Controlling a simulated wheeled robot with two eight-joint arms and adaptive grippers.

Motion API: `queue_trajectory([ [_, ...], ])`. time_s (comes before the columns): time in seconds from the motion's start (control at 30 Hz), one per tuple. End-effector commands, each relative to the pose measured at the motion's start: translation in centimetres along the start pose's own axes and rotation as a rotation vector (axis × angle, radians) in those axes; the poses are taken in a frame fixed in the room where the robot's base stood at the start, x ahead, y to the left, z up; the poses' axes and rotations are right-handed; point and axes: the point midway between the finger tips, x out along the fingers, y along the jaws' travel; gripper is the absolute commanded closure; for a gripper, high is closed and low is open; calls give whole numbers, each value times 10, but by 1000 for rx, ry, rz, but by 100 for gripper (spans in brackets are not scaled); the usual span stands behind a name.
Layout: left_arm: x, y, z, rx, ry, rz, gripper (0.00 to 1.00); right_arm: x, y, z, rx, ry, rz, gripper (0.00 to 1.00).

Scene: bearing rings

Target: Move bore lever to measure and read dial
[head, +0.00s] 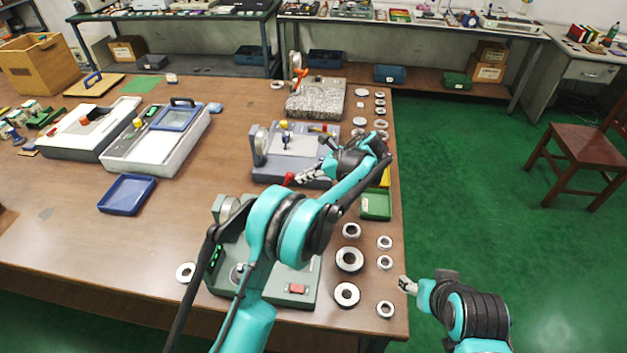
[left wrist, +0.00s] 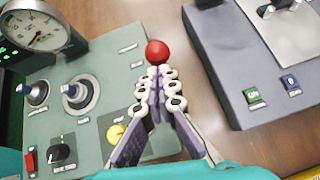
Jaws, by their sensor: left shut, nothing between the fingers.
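The grey-green gauge device (head: 300,272) stands at the table's front, partly hidden by my left arm. Its round dial (left wrist: 38,28) is at the upper left of the left wrist view; I cannot read its value surely. A red ball knob (left wrist: 158,52), which looks like the bore lever's end, is just beyond my left fingertips; it also shows in the head view (head: 289,179). My left gripper (left wrist: 160,78) is shut and empty, its tips close to the ball; contact is unclear. My right gripper (head: 405,286) is off the table's right edge, too small to judge.
Several bearing rings (head: 349,260) lie right of the device, and one ring (head: 186,272) lies left of it. A grey-blue device (head: 262,165) with buttons stands behind. A green bin (head: 376,204) is at the right edge. A blue tray (head: 127,194) lies at left.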

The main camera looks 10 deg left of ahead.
Motion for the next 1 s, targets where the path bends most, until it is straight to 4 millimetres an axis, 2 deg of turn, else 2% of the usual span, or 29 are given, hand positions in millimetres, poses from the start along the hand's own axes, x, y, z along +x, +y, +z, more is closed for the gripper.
queue_trajectory([
  [0.43, 1, 0, 3, -1, 5, 0, 100, -1, 0, -1, 0, 0, 0, 42],
  [1.0, 4, 3, 18, -12, 97, -9, 100, -12, 0, -8, 0, 0, 0, 42],
])
